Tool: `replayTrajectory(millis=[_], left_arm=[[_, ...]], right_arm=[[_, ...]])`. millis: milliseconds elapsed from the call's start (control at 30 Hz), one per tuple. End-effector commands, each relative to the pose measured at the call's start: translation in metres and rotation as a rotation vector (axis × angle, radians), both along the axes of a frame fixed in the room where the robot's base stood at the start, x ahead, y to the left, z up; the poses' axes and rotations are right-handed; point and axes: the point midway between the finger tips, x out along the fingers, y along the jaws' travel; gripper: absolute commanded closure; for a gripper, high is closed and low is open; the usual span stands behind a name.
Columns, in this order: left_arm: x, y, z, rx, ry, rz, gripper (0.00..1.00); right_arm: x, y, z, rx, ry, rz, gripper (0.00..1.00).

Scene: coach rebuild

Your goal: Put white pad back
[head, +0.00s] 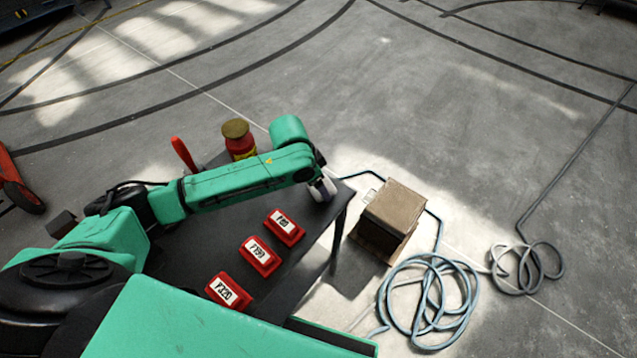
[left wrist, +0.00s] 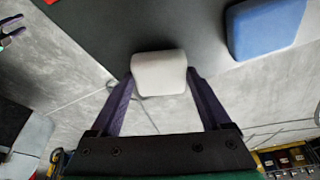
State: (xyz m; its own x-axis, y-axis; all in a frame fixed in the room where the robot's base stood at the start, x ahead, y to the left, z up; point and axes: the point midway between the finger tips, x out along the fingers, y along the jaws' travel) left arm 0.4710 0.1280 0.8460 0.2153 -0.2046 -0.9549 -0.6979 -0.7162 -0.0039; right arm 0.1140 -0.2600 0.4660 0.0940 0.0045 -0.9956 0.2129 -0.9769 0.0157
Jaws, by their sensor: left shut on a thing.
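The white pad (left wrist: 159,73) is between the purple fingers of my left gripper (left wrist: 162,95) in the left wrist view, and the gripper is shut on it. The pad overlaps the dark table's edge in that view; I cannot tell whether it touches the table. In the head view my left gripper (head: 322,189) is at the table's right end, and the pad is hard to make out there. A dark part with purple tips (left wrist: 12,32) at the upper left of the wrist view may be my right gripper; its opening is unclear.
A blue pad (left wrist: 265,27) lies right of the white pad. The dark table (head: 205,262) carries several red blocks with white labels (head: 261,255) and a red jar (head: 239,141). A brown box (head: 394,211) and coiled hoses (head: 427,300) are on the floor to the right.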

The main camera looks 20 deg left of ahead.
Motion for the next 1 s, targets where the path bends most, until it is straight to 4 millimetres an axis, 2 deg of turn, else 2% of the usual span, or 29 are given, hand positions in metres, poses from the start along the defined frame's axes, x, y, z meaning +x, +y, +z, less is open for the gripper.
replayTrajectory(millis=[200, 233, 267, 500, 600, 667, 900, 1000], left_arm=[[0.0, 0.0, -0.005, 0.0, -0.001, -0.001, 0.63], [0.0, 0.0, -0.005, 0.0, 0.0, -0.001, 0.11], [0.0, 0.0, -0.005, 0.0, 0.0, -0.001, 0.0], [0.0, 0.0, -0.004, 0.0, -0.001, -0.001, 0.0], [-0.001, 0.002, 0.004, 0.0, -0.001, 0.0, 0.0], [-0.003, 0.004, 0.014, -0.001, -0.003, 0.0, 0.0], [-0.017, 0.017, 0.076, -0.001, -0.005, 0.0, 0.0], [-0.021, 0.022, 0.096, -0.001, -0.005, 0.001, 0.0]], right_arm=[[-0.001, 0.0, 0.0, 0.0, 0.001, 0.0, 0.5], [-0.001, 0.0, 0.0, 0.0, 0.001, 0.0, 0.5], [-0.001, 0.0, 0.0, 0.0, 0.001, 0.0, 0.5], [-0.001, 0.0, 0.0, 0.001, 0.001, -0.001, 0.5], [-0.001, 0.0, 0.0, 0.001, 0.001, 0.0, 0.5], [-0.001, 0.0, 0.0, 0.001, 0.001, 0.0, 0.5], [-0.001, 0.0, 0.001, 0.001, 0.001, 0.0, 0.5], [-0.001, 0.0, 0.001, 0.001, 0.0, 0.0, 0.5]])
